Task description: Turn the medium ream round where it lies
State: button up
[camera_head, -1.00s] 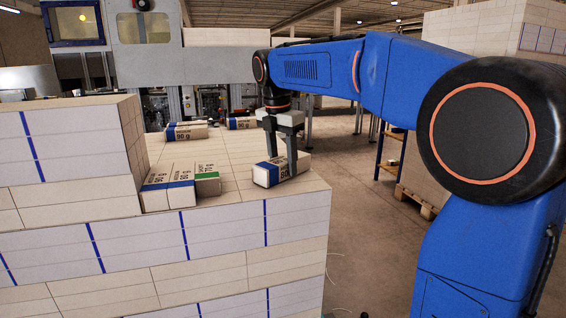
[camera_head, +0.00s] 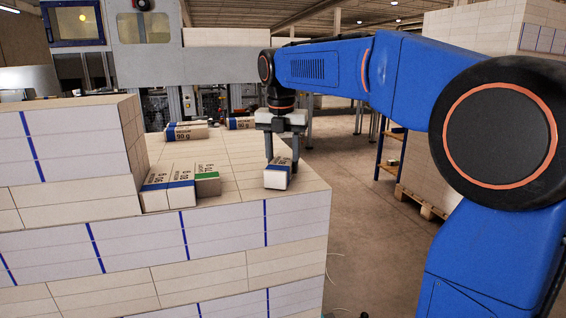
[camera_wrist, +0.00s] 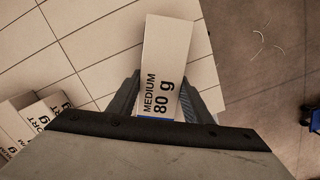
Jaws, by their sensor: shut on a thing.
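The medium ream (camera_head: 276,179) is a white pack with a blue band, near the right front corner of the stack top in the head view. In the wrist view the ream (camera_wrist: 168,60) shows "MEDIUM 80 g" and lies between the two dark fingers. My gripper (camera_head: 281,163) points down and is shut on the ream's sides; in the wrist view its fingers (camera_wrist: 158,98) press on either side. Whether the ream touches the stack top beneath it I cannot tell.
The stack top (camera_head: 232,184) has free room left of the ream. Several other reams (camera_head: 181,187) lie at its left front, one with a green band. Two more reams (camera_head: 186,132) lie at the back. A taller block (camera_head: 70,150) rises at left. The stack's edge drops to the floor at right.

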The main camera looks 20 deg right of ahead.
jog(key=n, duration=0.6)
jog(key=shift+y, duration=0.3)
jog(key=shift+f, duration=0.15)
dwell(0.5)
jog(key=o, duration=1.4)
jog(key=shift+o, duration=0.2)
